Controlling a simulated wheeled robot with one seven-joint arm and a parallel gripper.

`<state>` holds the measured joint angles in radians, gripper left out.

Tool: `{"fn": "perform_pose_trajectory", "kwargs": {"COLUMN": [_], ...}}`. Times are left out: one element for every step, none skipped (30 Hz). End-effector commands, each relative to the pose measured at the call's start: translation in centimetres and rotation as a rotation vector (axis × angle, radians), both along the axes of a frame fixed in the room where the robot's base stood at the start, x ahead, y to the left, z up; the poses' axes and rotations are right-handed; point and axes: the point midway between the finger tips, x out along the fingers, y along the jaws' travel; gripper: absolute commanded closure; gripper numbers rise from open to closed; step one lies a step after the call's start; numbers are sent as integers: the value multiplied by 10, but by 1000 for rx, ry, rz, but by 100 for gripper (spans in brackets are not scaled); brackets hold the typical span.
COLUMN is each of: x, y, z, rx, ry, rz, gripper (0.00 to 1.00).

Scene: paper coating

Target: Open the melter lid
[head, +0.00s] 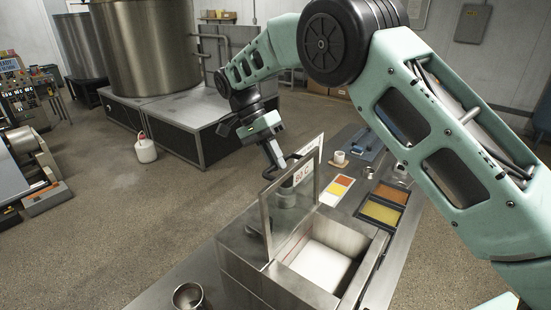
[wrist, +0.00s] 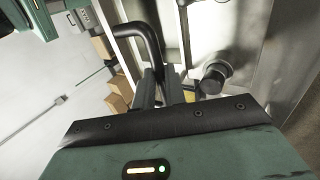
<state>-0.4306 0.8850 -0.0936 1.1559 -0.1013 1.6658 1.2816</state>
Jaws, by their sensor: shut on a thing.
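The metal melter (head: 243,272) stands on the bench at the lower middle of the head view. Its lid (head: 267,226) is raised to near upright, and the melter's opening shows a white surface inside. A black bar handle (head: 269,173) sits on the raised lid. The exact contact is partly hidden in the head view.
Yellow and orange trays (head: 381,212), a colour card (head: 338,190) and a white cup (head: 339,157) lie behind the melter on the bench. A small metal cup (head: 187,296) stands at front left.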

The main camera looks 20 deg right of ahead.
Motion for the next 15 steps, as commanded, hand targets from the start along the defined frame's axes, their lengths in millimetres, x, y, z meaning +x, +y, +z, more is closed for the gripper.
{"fn": "perform_pose_trajectory", "kwargs": {"x": [-3,-3,-2,-2,-2,-2,-2,-1,-1,-1,-1,-1,-1,0,1], "y": [3,3,3,2,2,2,2,2,1,1,1,1,1,2,2], "z": [-9,-9,-9,-9,-8,-7,-7,-6,-6,-5,-5,-5,-4,-4,-3], "rx": [4,4,5,4,4,3,3,3,3,3,2,2,2,2,1], "ry": [11,11,10,10,9,8,8,6,6,6,5,4,4,4,4], "rz": [3,3,3,3,2,2,2,2,2,1,2,2,2,1,1], "gripper": [100,85,74,66,66,66,66,66,66,66,66,66,66,66,66]}}
